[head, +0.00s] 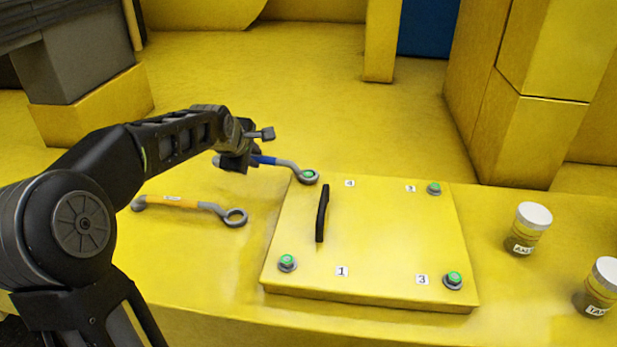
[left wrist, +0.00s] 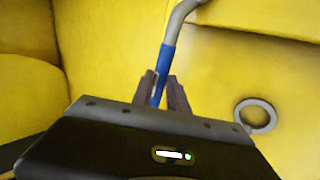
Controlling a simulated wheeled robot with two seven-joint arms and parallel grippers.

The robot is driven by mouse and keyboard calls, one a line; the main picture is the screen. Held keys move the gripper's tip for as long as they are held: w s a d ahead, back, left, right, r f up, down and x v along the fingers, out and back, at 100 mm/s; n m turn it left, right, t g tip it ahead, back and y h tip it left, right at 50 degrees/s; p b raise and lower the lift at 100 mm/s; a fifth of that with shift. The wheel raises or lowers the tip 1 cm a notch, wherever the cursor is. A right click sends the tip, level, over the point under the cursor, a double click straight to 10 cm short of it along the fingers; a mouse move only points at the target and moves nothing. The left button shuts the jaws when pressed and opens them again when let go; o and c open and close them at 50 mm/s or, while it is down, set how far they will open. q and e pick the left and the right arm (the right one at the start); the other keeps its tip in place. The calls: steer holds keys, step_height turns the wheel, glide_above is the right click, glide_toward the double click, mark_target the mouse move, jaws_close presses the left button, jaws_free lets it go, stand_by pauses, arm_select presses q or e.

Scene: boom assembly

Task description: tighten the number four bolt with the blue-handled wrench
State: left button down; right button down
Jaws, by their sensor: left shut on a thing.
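The blue-handled wrench (head: 283,164) is in my left gripper (head: 247,160), which is shut on its blue handle. In the left wrist view the blue handle (left wrist: 169,57) runs up between my two fingers (left wrist: 160,92). In the head view the wrench's ring end (head: 308,177) is at the green-topped number four bolt (head: 308,173), at the panel's back left corner beside the label 4 (head: 349,183). The ring appears to be around the bolt head; whether it is fully seated I cannot tell. My right gripper is not in view.
A yellow-handled wrench (head: 180,204) lies left of the yellow panel (head: 380,255). The panel has a black handle (head: 322,214) and green-topped bolts at its other corners (head: 287,262). Two white-lidded jars (head: 529,228), (head: 600,287) stand at the right.

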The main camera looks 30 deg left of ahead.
arm_select(q)
steer(key=shift+a+r, duration=0.1)
steer(key=shift+r, duration=0.05)
steer(key=shift+r+p, duration=1.35)
steer(key=shift+r, duration=0.7)
step_height(320, 180, up, 3)
steer(key=shift+p, duration=0.9)
steer(key=shift+f, duration=0.15)
